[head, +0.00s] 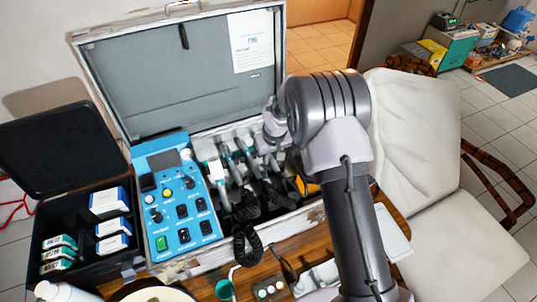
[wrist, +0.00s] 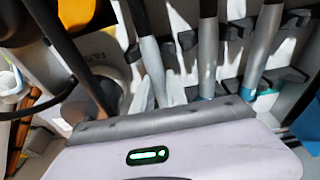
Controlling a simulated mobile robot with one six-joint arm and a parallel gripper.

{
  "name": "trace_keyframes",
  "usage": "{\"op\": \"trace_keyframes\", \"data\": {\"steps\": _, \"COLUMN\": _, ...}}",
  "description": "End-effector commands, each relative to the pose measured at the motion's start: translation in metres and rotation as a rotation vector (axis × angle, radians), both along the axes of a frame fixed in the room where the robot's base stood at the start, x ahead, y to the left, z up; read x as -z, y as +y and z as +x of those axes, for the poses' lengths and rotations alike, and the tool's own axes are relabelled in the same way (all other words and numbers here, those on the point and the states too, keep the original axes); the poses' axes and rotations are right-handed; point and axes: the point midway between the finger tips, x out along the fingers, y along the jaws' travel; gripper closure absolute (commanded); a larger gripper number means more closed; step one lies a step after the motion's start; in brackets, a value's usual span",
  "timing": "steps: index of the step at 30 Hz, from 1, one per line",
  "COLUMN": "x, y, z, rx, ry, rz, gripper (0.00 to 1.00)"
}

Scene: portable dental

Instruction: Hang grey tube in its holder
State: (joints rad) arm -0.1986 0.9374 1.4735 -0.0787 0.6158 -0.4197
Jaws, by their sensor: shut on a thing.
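My gripper (head: 274,128) is over the right part of the open case, partly covered by my arm in the head view. In the wrist view its pale body (wrist: 175,145) fills the bottom and hides the fingertips. It is shut on the grey tube (wrist: 148,62), which runs down behind the gripper's upper edge. The holder (wrist: 285,75), a row of dark clips, spans the wrist view's upper right. Two other grey tubes stand in it. Whether the held tube touches a clip, I cannot tell.
The blue control panel (head: 180,195) is left of the holder. Handpieces with coiled black hoses (head: 246,235) hang beside my gripper. The raised case lid (head: 180,75) stands behind. A green cup (head: 225,290) is in front, and a white dental chair (head: 415,130) is at right.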

Motion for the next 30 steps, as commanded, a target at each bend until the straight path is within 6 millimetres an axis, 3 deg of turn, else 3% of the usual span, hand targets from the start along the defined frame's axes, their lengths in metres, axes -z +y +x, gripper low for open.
{"op": "trace_keyframes", "data": {"steps": 16, "x": -0.003, "y": 0.000, "z": 0.000, "rx": 0.000, "ry": 0.000, "rz": 0.000, "gripper": 1.00}}
{"op": "trace_keyframes", "data": {"steps": 30, "x": -0.048, "y": 0.000, "z": 0.000, "rx": -0.001, "ry": -0.001, "rz": -0.001, "gripper": 1.00}}
